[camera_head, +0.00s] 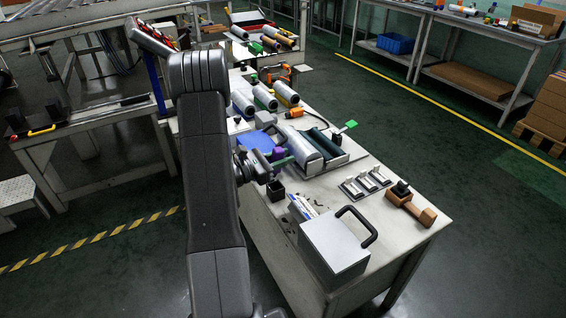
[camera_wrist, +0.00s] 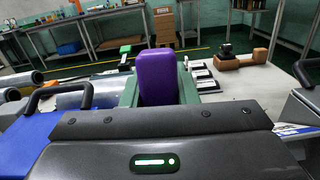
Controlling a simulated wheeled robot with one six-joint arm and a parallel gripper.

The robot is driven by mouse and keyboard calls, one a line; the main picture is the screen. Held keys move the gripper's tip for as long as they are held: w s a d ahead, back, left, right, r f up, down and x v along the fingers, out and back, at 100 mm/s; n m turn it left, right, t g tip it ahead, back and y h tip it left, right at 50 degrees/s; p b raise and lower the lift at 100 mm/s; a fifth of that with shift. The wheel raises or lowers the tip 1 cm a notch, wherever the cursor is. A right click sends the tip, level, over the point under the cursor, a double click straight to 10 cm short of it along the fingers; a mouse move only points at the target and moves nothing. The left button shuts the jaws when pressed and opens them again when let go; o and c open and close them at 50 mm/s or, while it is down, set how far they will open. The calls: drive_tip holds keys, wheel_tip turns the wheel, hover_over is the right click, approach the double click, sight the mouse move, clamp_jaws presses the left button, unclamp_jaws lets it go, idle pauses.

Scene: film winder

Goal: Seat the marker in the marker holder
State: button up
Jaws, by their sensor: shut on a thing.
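A small black square cup, which looks like the marker holder (camera_head: 275,191), stands on the bench just below the gripper in the head view. The marker is apart from it. The cup is not visible in the wrist view.
A white box with a black handle (camera_head: 335,243) stands at the bench's front. A blue and white packet (camera_head: 302,208) lies beside it.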

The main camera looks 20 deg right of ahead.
drive_tip(key=shift+w+a+f+n+t+h+b, duration=0.15)
drive_tip(key=shift+f+h+b, duration=0.15)
drive_tip(key=shift+f+b, duration=0.4)
drive_tip(key=shift+a+f+n+t+h+b, duration=0.15)
drive_tip(key=shift+f+h+b, duration=0.15)
drive_tip(key=shift+f+b, duration=0.35)
drive_tip(key=shift+b, duration=0.4)
drive_tip(key=shift+h+b, duration=0.3)
idle(0.4)
drive_tip(key=shift+f+b, duration=2.3)
drive_tip(key=shift+f, duration=0.75)
drive_tip(key=o, duration=1.1)
drive_tip(key=shift+a, duration=0.1)
drive_tip(key=p+v, duration=0.1)
drive_tip(key=v, duration=1.2)
drive_tip(key=shift+a+f, duration=0.1)
drive_tip(key=shift+a, duration=0.2)
